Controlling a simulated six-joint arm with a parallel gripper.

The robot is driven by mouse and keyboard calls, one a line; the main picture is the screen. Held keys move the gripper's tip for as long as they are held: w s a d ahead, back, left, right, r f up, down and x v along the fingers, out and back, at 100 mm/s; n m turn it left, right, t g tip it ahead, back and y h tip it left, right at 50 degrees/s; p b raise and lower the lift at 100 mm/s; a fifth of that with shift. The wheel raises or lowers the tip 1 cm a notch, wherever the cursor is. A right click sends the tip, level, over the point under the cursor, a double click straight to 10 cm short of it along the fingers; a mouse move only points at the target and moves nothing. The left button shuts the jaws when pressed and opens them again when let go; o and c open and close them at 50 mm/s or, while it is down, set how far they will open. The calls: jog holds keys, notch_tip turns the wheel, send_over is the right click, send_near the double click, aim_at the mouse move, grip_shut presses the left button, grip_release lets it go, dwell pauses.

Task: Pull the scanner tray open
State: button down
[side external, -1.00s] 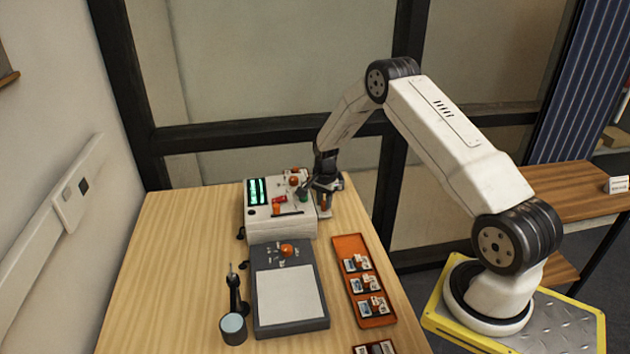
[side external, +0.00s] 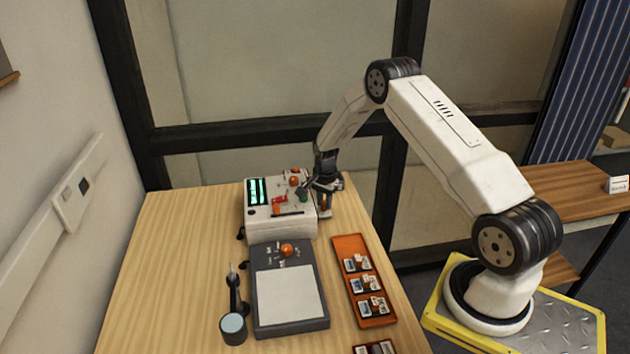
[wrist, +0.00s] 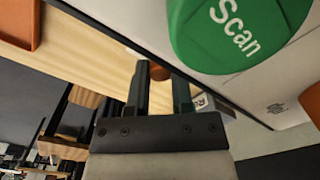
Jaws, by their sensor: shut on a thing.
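The scanner is a white box (side external: 272,228) with a green-lit display, standing toward the back of the wooden table in the side view. A short pale piece, seemingly the tray (side external: 325,213), shows at its right side. My gripper (side external: 324,204) points down there and is shut on an orange-brown handle. In the wrist view my gripper (wrist: 160,85) has its two dark fingers on either side of this round handle (wrist: 160,72). The fingers hide part of it. How far the tray stands out is hard to tell. A green "Scan" button (wrist: 240,30) is close by on the scanner.
A dark grey pad with a white panel (side external: 290,292) lies in front of the scanner. An orange tray with several small items (side external: 350,247) is to its right. A dark stand with a round light-blue top (side external: 233,325) is to its left. The left of the table is clear.

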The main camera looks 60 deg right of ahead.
jog(key=s+d, duration=0.6)
jog(key=shift+s+d, duration=0.15)
jog(key=shift+d, duration=0.05)
dwell(0.4)
jog(key=c, duration=0.8)
grip_release()
jog(key=shift+o, duration=0.2)
jog(key=shift+r, duration=0.15)
notch_tip(320, 180, up, 8)
jog(key=shift+f, duration=0.2)
